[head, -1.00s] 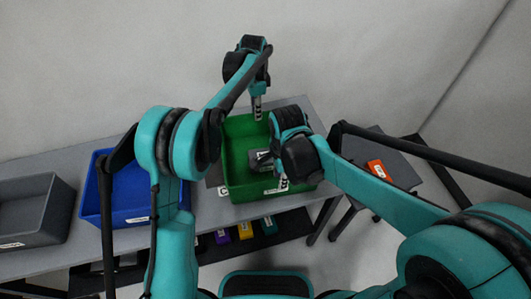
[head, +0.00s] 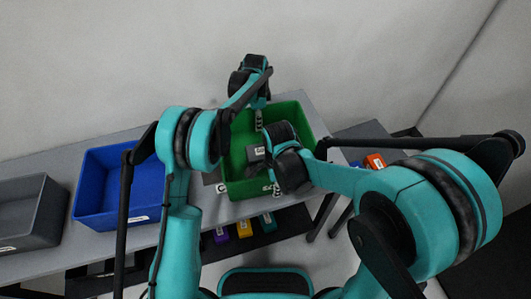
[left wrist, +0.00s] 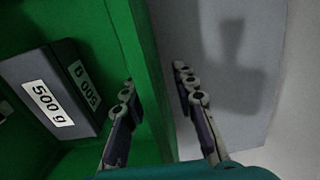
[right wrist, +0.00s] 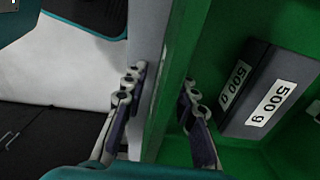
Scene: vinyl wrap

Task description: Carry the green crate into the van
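The green crate (head: 298,115) stands on the grey table with a dark grey weight (head: 256,154) inside it; the weight reads "500 g" in the left wrist view (left wrist: 50,95) and the right wrist view (right wrist: 268,92). My left gripper (head: 259,122) is at the far wall of the crate. Its open fingers (left wrist: 156,84) stand one on each side of that wall. My right gripper (head: 272,182) is at the near wall, its fingers (right wrist: 161,86) also open and astride the wall. My right arm hides part of the crate. No van shows.
A blue bin (head: 128,215) and a grey bin (head: 30,240) stand left of the crate. Several coloured boxes lie on the shelf below (head: 245,229). A side stand at right holds an orange box (head: 375,161). A wall runs behind the table.

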